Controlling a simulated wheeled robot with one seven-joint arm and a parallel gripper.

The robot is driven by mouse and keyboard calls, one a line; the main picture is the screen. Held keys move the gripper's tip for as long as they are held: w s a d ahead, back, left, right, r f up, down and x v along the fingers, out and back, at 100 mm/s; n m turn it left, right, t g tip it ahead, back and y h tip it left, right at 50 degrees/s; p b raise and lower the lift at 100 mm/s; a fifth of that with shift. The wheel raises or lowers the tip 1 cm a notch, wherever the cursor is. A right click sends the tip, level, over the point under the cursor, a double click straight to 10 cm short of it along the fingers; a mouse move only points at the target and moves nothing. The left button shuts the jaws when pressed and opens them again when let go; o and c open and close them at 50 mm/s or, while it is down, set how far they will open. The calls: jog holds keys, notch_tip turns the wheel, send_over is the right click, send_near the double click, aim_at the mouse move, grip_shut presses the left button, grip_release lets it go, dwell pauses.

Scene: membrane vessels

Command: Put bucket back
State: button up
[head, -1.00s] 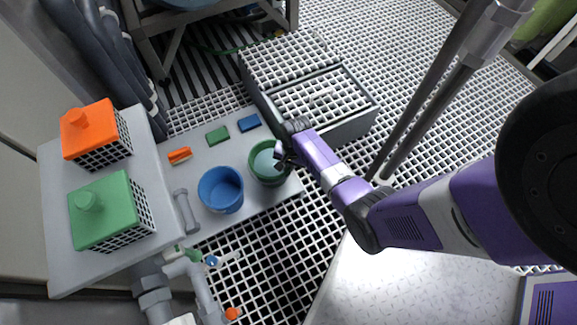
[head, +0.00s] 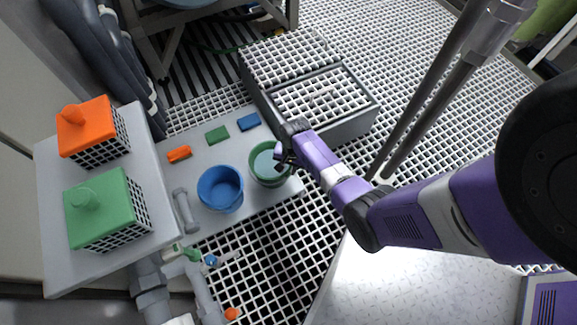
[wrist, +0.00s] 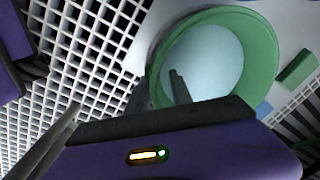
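A green bucket (head: 257,177) stands upright on the grey platform, at its right end. A blue bucket (head: 221,189) stands just left of it. My gripper (head: 280,156) is at the right rim of the green bucket, pointing down. In the wrist view the green bucket (wrist: 262,50) shows from above, with a pale inside. There my gripper (wrist: 158,90) has its two fingers apart, one over the inside of the bucket and one outside its rim. Whether a finger touches the rim cannot be told.
Blue, green and orange blocks (head: 248,122) lie behind the buckets. A grey bar (head: 185,211) lies left of the blue bucket. Orange and green lidded boxes (head: 100,205) stand on the higher bench. A grated grey box (head: 340,125) stands behind right. Grating floor lies in front.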

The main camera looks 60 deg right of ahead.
notch_tip(320, 180, up, 12)
jog(key=s+p, duration=0.1)
jog(key=p, duration=0.5)
jog(key=s+a+r+n+t+h, duration=0.1)
jog(key=s+a+r+n+t, duration=0.2)
jog(key=a, duration=0.4)
jog(key=s+a+r+n+t+h, duration=0.1)
jog(key=s+a+r+n+t, duration=0.15)
jog(key=s+a+n, duration=0.35)
jog(key=s+a+r+n+t, duration=0.2)
jog(key=a+r, duration=0.1)
jog(key=r, duration=0.7)
jog(key=s+a+r+n+t+y, duration=0.1)
jog(key=s+a+r+n+t, duration=0.1)
jog(key=r, duration=0.8)
jog(key=s+a+r+n+t, duration=0.2)
jog(key=s+a+r+t, duration=0.1)
jog(key=r, duration=0.7)
jog(key=shift+s+a+n+t+y, duration=0.35)
jog(key=shift+s+n+t+y, duration=0.05)
jog(key=shift+s+t, duration=0.35)
notch_tip(320, 180, up, 22)
jog(key=p, duration=2.2)
jog(key=shift+r, duration=0.15)
